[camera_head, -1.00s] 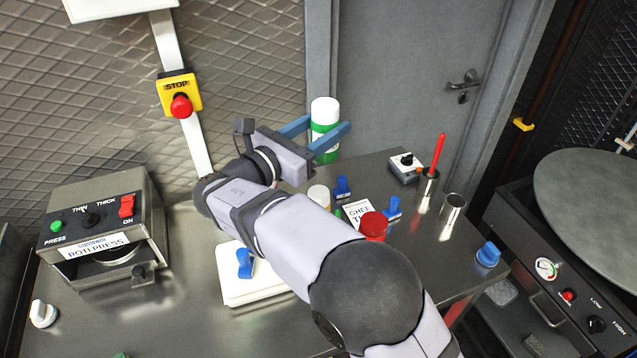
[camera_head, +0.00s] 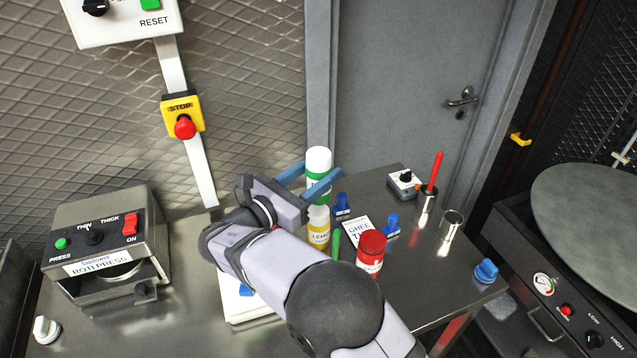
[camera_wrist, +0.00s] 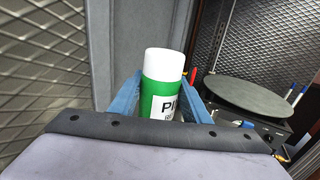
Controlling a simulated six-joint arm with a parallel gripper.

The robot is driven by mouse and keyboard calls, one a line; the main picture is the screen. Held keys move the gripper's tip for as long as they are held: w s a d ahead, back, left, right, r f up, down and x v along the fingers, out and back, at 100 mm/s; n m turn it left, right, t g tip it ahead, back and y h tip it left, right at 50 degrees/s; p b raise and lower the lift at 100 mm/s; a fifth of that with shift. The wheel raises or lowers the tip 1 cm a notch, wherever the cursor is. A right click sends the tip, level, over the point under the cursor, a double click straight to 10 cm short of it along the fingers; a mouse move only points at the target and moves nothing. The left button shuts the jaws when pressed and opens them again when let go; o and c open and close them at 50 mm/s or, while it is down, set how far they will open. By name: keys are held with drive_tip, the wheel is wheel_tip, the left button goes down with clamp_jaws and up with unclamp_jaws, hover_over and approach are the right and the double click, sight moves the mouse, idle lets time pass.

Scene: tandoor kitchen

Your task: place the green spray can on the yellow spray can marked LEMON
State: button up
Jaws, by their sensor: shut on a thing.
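The green spray can (camera_head: 318,160) with a white cap stands upright between the blue fingers of my gripper (camera_head: 322,172), which is shut on it. In the wrist view the can (camera_wrist: 162,95) shows a white label, partly cut off, starting "PI". The yellow spray can marked LEMON (camera_head: 319,232) stands upright on the steel table, partly hidden by my arm. In the head view the green can appears directly above it, its bottom close to the yellow can's white top. I cannot tell whether they touch.
Metal cups (camera_head: 450,225), one holding a red stick, are further right. A roti press (camera_head: 105,245) is at left.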

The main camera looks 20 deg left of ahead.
drive_tip(key=shift+f+p, duration=0.55)
drive_tip(key=shift+f, duration=1.2)
drive_tip(key=shift+f, duration=0.2)
drive_tip(key=o, duration=1.2)
